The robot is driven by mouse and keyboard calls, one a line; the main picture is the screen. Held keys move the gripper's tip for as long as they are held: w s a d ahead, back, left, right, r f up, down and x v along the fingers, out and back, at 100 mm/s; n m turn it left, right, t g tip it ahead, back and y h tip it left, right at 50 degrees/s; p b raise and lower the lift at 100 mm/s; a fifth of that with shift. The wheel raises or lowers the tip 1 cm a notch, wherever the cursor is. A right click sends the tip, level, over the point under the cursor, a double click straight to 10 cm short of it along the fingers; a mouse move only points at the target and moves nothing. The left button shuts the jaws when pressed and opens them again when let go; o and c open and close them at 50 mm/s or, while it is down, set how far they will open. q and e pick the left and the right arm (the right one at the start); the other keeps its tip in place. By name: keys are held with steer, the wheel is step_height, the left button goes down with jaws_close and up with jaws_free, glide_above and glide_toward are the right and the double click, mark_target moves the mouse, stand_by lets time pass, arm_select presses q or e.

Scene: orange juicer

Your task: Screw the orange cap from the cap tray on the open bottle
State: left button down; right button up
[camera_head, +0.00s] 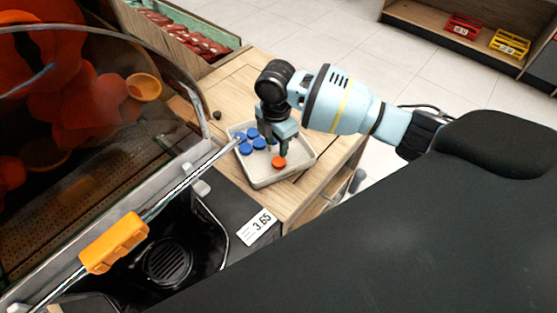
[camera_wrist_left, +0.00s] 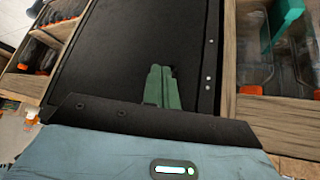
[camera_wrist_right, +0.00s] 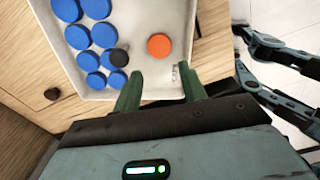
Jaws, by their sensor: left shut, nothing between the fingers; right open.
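The orange cap (camera_head: 279,162) lies in the cap tray (camera_head: 299,174) toward its front right side, apart from the blue caps. It also shows in the right wrist view (camera_wrist_right: 158,45), ahead of the fingertips and between their lines. My right gripper (camera_head: 276,146) is over the tray, pointing down, open and empty, just behind the orange cap; it also shows in the right wrist view (camera_wrist_right: 163,80). My left gripper (camera_wrist_left: 161,72) is shut and empty in front of a dark panel, seen only in the left wrist view. I see no open bottle.
Several blue caps (camera_head: 246,148) lie at the tray's left side, with a small black piece (camera_wrist_right: 119,57) among them. The tray stands on a wooden counter (camera_head: 230,78). A juicer with a clear cover and an orange handle (camera_head: 113,243) stands left; a price tag (camera_head: 257,227) is in front.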

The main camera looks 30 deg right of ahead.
mark_target(279, 161)
steer(key=shift+f, duration=1.25)
steer(key=f, duration=0.4)
steer(key=shift+d, duration=0.4)
steer(key=shift+f+b, duration=0.35)
steer(key=shift+f, duration=0.2)
steer(key=c, duration=0.6)
